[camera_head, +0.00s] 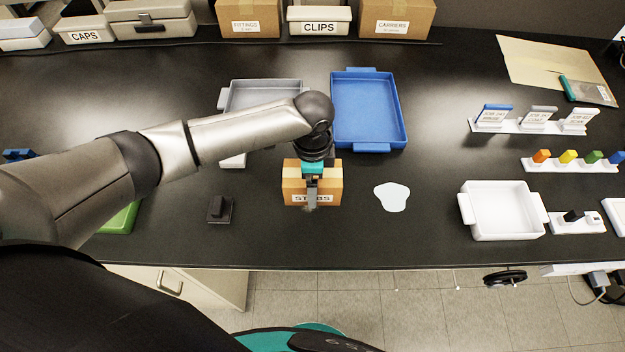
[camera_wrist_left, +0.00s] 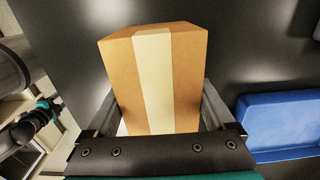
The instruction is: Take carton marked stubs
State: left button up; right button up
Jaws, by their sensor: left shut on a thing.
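The carton marked STUBS (camera_head: 329,188) is a small brown cardboard box with a pale tape strip, at the front middle of the black bench in the head view. My left gripper (camera_head: 312,192) comes down over it from above and is shut on it, with one finger across its labelled front. In the left wrist view the carton (camera_wrist_left: 155,75) sits between the two fingers (camera_wrist_left: 160,118). I cannot tell whether its base touches the bench.
A blue tray (camera_head: 368,112) and a grey tray (camera_head: 262,95) lie behind the carton. A pale puddle-shaped patch (camera_head: 392,197) is to its right, a dark block (camera_head: 220,209) to its left. A white tray (camera_head: 503,211) stands farther right. FITTINGS (camera_head: 250,15) and CARRIERS (camera_head: 397,14) cartons stand at the back.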

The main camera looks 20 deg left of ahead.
pick_arm(q)
jog(key=shift+c, duration=0.6)
jog(key=shift+r, duration=0.1)
jog(key=shift+r, duration=0.55)
notch_tip(320, 180, up, 19)
jog(key=p, duration=0.2)
jog(key=shift+f, duration=0.1)
jog(key=o, duration=1)
jog(key=shift+c, duration=0.2)
grip_shut()
